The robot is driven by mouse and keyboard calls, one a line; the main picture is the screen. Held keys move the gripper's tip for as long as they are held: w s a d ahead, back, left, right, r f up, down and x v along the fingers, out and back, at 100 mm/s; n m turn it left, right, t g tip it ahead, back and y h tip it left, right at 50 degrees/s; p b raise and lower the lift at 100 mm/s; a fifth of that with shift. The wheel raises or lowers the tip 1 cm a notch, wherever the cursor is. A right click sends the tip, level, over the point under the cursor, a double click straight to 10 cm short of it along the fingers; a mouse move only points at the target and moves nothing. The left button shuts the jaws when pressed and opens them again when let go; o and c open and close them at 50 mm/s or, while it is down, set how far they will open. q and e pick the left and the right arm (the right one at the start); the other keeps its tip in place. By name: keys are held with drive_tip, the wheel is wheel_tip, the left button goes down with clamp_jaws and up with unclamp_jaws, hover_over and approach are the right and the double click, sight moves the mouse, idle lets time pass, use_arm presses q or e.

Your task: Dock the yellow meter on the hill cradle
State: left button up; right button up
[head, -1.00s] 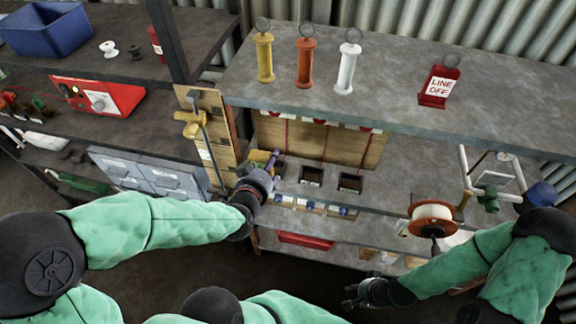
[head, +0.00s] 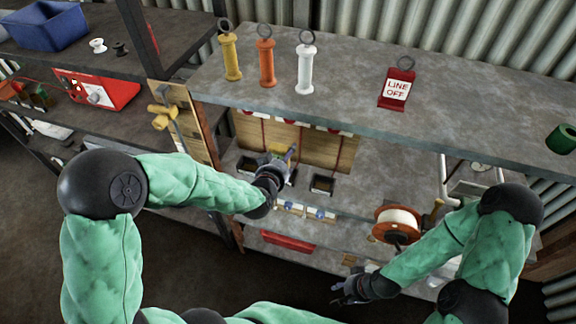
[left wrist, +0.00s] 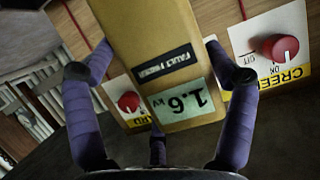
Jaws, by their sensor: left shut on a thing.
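My left gripper (head: 284,163) is shut on the yellow meter (left wrist: 178,50), which fills the upper middle of the left wrist view. The meter is marked "FAULT FINDER" and "1.6 kV", upside down there; in the head view only a bit of its yellow (head: 277,148) shows. The gripper is over the middle of the row of dark cradles, between the left cradle (head: 249,165) and the right cradle (head: 322,184), and hides what lies between. I cannot read which cradle is hill. My right gripper (head: 350,290) is open and empty, low at the front of the shelving.
Red knobs line the back board; a white "CREEK" plate (left wrist: 270,50) is at right in the wrist view. The upper shelf (head: 340,75) overhangs the cradles. A cable reel (head: 397,224) stands to the right. A post board (head: 180,130) borders the left.

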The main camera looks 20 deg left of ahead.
use_arm(q)
drive_tip(key=shift+w+a+f+b, duration=0.1)
drive_tip(key=shift+w+f+b, duration=0.45)
drive_tip(key=shift+w+f, duration=0.8)
drive_tip(key=shift+w+d+f+b, duration=0.1)
drive_tip(key=shift+w+f+b, duration=0.6)
drive_tip(key=shift+f, duration=1.1)
drive_tip(key=shift+w+a+f+b, duration=0.1)
drive_tip(key=shift+w+f+b, duration=0.3)
drive_tip(key=shift+w+f, duration=1)
drive_tip(key=shift+s+f, duration=0.2)
drive_tip(key=shift+s, duration=0.05)
drive_tip(key=shift+f, duration=0.2)
drive_tip(key=o, duration=1.2)
drive_tip(key=shift+o, duration=0.3)
